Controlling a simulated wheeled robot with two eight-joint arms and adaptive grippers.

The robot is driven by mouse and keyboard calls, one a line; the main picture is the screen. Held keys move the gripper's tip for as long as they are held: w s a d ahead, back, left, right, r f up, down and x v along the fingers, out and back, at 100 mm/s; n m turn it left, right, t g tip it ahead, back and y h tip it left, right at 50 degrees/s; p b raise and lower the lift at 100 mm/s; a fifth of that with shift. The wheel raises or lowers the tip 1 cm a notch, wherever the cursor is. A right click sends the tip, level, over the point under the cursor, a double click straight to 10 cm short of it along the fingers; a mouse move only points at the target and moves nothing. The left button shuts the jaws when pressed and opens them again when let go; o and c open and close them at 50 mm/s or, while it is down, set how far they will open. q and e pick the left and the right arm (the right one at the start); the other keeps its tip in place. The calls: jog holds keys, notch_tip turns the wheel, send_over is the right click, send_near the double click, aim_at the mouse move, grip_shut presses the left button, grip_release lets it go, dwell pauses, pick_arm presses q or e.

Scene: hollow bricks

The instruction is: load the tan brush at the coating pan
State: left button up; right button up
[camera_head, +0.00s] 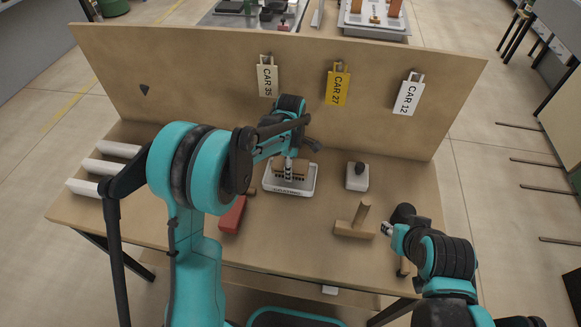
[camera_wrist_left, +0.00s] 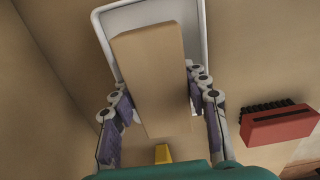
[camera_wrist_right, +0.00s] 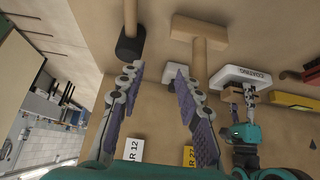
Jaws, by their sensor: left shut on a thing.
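The tan brush (camera_wrist_left: 150,80) is a plain tan block in the left wrist view, between the fingers of my left gripper (camera_wrist_left: 160,105). My left gripper (camera_head: 289,168) is shut on it. The white coating pan (camera_head: 305,190) lies on the table below, and the brush (camera_head: 300,165) is over or in it. I cannot tell whether the bristles touch the pan. The pan rim also shows in the left wrist view (camera_wrist_left: 97,20) and the right wrist view (camera_wrist_right: 220,78). My right gripper (camera_wrist_right: 157,75) is open and empty over the table's right side, near a wooden mallet.
The wooden mallet (camera_head: 352,229) and a white block with a dark knob (camera_head: 357,182) stand right of the pan. A red brush (camera_head: 232,215) lies left. White bars (camera_head: 103,167) line the left edge. Tags such as CAR 27 (camera_head: 337,88) hang on the back board (camera_head: 210,75).

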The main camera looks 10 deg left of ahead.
pick_arm(q)
jog(key=shift+f+b, duration=0.35)
jog(key=shift+f, duration=0.1)
dwell(1.1)
jog(key=shift+r+p, duration=2.5)
jog(key=shift+r, duration=1.05)
jog(key=shift+f, duration=0.1)
